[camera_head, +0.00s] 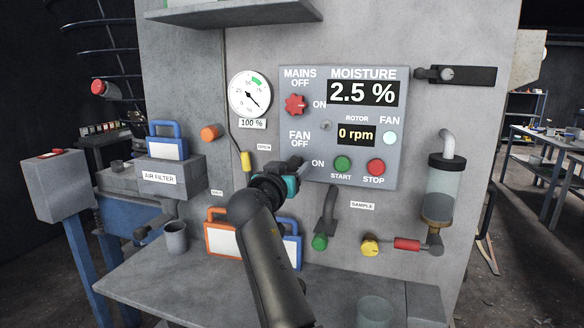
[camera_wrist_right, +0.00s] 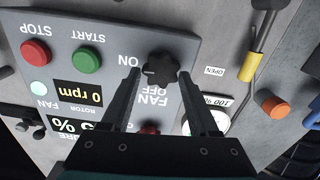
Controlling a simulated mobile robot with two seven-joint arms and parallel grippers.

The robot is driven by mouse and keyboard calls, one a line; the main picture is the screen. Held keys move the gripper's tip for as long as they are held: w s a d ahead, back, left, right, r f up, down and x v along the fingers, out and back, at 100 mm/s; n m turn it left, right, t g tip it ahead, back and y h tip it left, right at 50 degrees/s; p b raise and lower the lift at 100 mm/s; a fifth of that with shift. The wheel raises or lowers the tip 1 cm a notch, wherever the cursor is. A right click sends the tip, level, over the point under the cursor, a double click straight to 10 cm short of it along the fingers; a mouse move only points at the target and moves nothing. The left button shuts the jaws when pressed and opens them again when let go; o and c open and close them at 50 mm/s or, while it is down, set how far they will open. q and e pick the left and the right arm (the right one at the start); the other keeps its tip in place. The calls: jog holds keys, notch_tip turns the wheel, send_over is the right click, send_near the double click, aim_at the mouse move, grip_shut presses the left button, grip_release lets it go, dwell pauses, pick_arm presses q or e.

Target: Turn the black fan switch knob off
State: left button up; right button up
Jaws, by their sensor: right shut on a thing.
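The black fan switch knob (camera_wrist_right: 160,66) is on the grey control panel, beside the ON label and above the FAN OFF label in the upside-down right wrist view. A small light mark on the knob faces roughly toward ON. My right gripper (camera_wrist_right: 159,76) is shut on the knob, one finger on each side. In the head view my right gripper (camera_head: 294,168) is at the panel's lower left and mostly hides the knob. The rotor display (camera_head: 356,135) reads 0 rpm, and the fan lamp (camera_head: 390,138) is pale. My left gripper is not in view.
The red mains knob (camera_head: 295,104) sits above my gripper. The green start button (camera_head: 342,164) and red stop button (camera_head: 376,167) are to its right. A yellow-handled lever (camera_head: 245,161) is close on the left.

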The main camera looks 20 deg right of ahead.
jog(key=n+p, duration=0.1)
jog(key=n, duration=0.1)
jog(key=n+p, duration=0.1)
jog(key=n, duration=0.2)
jog(key=shift+w+r+p, duration=0.1)
jog(key=shift+r+p, duration=0.1)
jog(key=shift+p, duration=0.1)
jog(key=n+p, duration=0.2)
jog(key=n, duration=0.1)
jog(key=shift+a+n, duration=0.15)
jog(key=shift+n, duration=0.15)
jog(key=n+p, duration=0.3)
jog(key=n, duration=0.1)
jog(key=shift+w+f, duration=0.1)
jog(key=shift+a+f+n+p, duration=0.15)
jog(key=shift+n+p, duration=0.9)
jog(key=shift+n, duration=1.05)
jog(key=shift+f, duration=0.1)
jog(key=o, duration=1.4)
jog(key=shift+c, duration=0.2)
jog(key=shift+f, duration=0.1)
